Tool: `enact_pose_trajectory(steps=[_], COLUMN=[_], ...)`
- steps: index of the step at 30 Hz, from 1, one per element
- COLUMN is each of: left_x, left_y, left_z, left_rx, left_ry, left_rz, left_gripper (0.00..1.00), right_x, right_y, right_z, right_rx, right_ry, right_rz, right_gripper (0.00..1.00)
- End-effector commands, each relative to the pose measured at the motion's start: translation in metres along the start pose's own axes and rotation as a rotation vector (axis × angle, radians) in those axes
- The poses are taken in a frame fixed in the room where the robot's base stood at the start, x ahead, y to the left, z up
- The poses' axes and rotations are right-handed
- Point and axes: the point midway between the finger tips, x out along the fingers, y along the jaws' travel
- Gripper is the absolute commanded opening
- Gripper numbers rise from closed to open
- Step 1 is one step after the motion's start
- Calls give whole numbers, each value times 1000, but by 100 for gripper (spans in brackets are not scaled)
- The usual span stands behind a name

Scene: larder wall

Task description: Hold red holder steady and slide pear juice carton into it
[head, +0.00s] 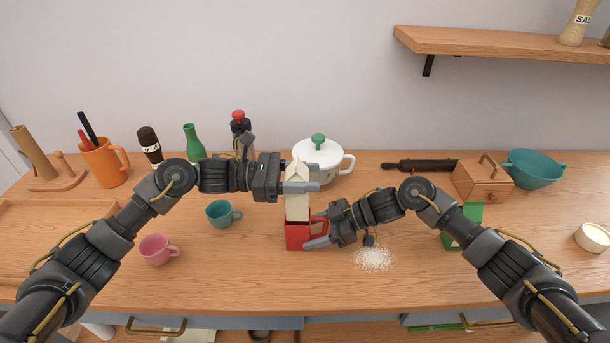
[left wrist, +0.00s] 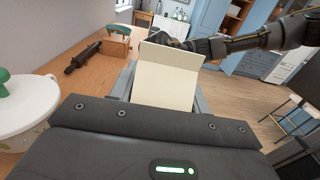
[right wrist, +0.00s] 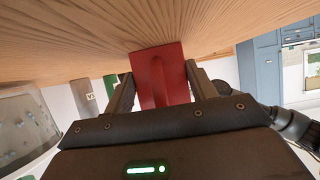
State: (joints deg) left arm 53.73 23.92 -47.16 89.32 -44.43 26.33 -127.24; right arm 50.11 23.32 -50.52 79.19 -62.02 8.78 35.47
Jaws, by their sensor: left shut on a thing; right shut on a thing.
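The pear juice carton (head: 297,206) is cream-coloured with a gabled top and stands upright, its lower end at the red holder's top. My left gripper (head: 300,187) is shut on the carton's upper part; the carton (left wrist: 168,80) fills the space between the fingers in the left wrist view. The red holder (head: 296,236) stands on the counter with its handle to the right. My right gripper (head: 318,232) is shut on the red holder, which also shows between the fingers in the right wrist view (right wrist: 158,78). How deep the carton sits inside the holder is hidden by the holder's wall.
A white lidded pot (head: 318,163) stands just behind the carton. A teal cup (head: 220,214) and a pink cup (head: 156,250) stand to the left. White grains (head: 374,258) lie right of the holder. A green carton (head: 459,228) stands behind my right arm.

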Motion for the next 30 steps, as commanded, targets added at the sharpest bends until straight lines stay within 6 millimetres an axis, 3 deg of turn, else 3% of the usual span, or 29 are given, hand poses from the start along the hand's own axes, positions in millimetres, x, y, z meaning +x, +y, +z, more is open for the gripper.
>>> enact_pose_trajectory(steps=[30], left_x=[0], left_y=[0], left_z=[-25], left_rx=[1], left_ry=[-1], left_rz=[0], left_gripper=[9], right_x=[0], right_y=[0], right_z=[0], right_rx=[1], right_ry=[-1], right_rz=[-1], right_gripper=[44])
